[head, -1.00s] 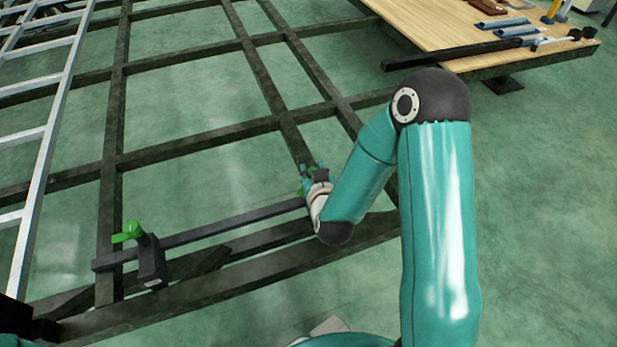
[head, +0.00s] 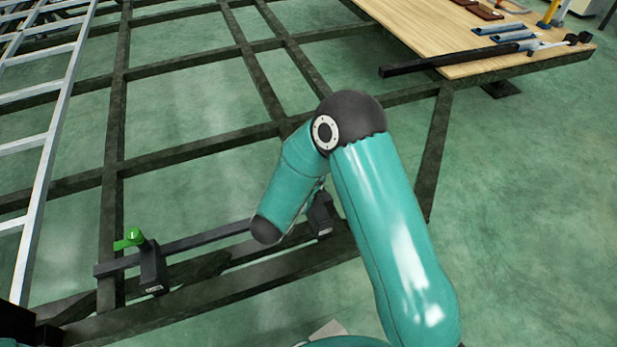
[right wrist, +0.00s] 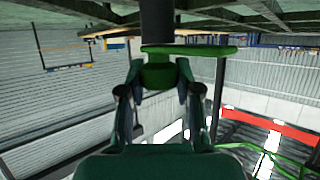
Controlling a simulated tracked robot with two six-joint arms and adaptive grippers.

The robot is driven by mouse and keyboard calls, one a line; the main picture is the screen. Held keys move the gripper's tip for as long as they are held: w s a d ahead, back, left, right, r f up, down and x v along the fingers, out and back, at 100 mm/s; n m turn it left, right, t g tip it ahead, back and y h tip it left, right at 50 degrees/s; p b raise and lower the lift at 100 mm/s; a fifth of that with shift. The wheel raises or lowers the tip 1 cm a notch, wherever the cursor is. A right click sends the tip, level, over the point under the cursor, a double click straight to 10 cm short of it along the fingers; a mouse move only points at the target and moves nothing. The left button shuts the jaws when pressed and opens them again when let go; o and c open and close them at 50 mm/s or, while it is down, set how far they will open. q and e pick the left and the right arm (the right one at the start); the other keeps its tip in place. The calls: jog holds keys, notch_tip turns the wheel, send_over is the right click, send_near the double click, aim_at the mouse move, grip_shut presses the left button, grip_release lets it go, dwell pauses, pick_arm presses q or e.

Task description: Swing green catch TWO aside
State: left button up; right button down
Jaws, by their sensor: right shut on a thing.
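One green catch (head: 130,239) sits on a black bracket (head: 152,268) at the left end of a dark bar (head: 205,240). A second black bracket (head: 320,215) stands at the bar's right end, partly behind my right arm. In the right wrist view, my right gripper (right wrist: 160,76) is shut on a green catch (right wrist: 158,73), whose flat green plate (right wrist: 205,50) extends to the right, beside a dark post (right wrist: 157,22). My right forearm hides this gripper in the head view. I cannot read a number on either catch. My left gripper is not in view.
Dark chassis beams (head: 112,140) form an open grid over the green floor. A silver ladder (head: 50,150) lies along the left. A wooden board (head: 480,55) with tools and a black bar (head: 450,58) is at upper right. Floor at right is clear.

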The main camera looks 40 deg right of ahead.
jog(key=shift+w+a, duration=0.2)
jog(key=shift+a, duration=0.05)
jog(key=c, duration=0.9)
grip_release()
jog(key=shift+o, duration=0.6)
jog(key=shift+d, duration=0.1)
jog(key=shift+s, duration=0.1)
jog(key=v, duration=1.2)
jog(key=shift+f, duration=0.1)
